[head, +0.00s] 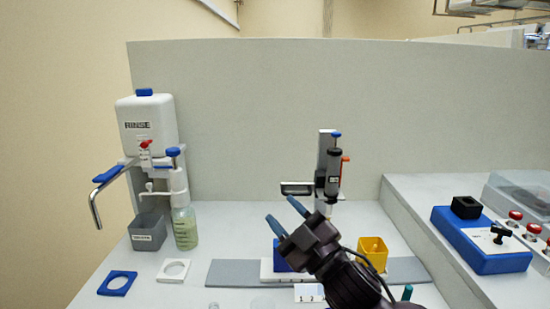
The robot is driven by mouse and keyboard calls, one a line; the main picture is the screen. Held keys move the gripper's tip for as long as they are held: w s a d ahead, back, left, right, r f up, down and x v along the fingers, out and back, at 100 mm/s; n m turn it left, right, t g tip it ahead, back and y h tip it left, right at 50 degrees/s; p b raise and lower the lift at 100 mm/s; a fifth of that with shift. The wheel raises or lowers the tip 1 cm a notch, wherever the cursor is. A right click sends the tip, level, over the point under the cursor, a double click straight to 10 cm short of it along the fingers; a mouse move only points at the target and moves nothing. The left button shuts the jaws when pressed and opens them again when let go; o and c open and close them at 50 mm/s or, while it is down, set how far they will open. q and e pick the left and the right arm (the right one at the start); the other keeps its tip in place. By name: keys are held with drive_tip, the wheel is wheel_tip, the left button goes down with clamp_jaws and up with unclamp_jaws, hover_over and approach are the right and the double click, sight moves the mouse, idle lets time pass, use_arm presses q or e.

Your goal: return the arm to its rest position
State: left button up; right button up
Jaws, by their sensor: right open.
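My right gripper (285,215) reaches in from the lower right, over the middle of the bench. It is dark with two blue-tipped fingers pointing up and left. The fingers are apart and nothing shows between them. Its arm partly hides a blue block (281,256) and the white strip (266,270) behind it. My left gripper is out of the picture.
A pipette stand (327,160) stands behind the gripper, with a yellow holder (374,250) to its right. A rinse tank (148,122), a green-liquid bottle (185,228) and a grey bin (147,232) are at left. A blue control box (480,245) sits on the raised right ledge.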

drive_tip(key=s+d+f+m+h, duration=0.25)
drive_tip(key=d+f+m, duration=0.2)
drive_tip(key=f, duration=0.35)
drive_tip(key=s+d+f+m+g+h, duration=0.1)
drive_tip(key=s+d+f+m+h, duration=0.2)
drive_tip(key=d+f, duration=0.35)
drive_tip(key=s+d+f+m+h, duration=0.1)
drive_tip(key=d+f+m+h, duration=0.35)
drive_tip(key=f, duration=0.35)
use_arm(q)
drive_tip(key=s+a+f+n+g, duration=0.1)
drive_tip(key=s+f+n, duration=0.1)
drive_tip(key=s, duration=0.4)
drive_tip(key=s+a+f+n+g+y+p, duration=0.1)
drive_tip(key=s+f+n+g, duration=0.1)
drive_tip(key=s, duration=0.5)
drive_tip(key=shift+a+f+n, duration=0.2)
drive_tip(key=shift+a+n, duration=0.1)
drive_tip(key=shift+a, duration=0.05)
use_arm(e)
drive_tip(key=s+d+f+m+g+h, duration=0.1)
drive_tip(key=s+d+f, duration=0.4)
drive_tip(key=s, duration=0.6)
drive_tip(key=s+d+f+m+g+h, duration=0.2)
drive_tip(key=s+d+f+g+h, duration=0.1)
drive_tip(key=s+f, duration=0.7)
drive_tip(key=shift+s+d+f+g, duration=0.35)
drive_tip(key=shift+d+g, duration=0.25)
drive_tip(key=shift+d, duration=0.3)
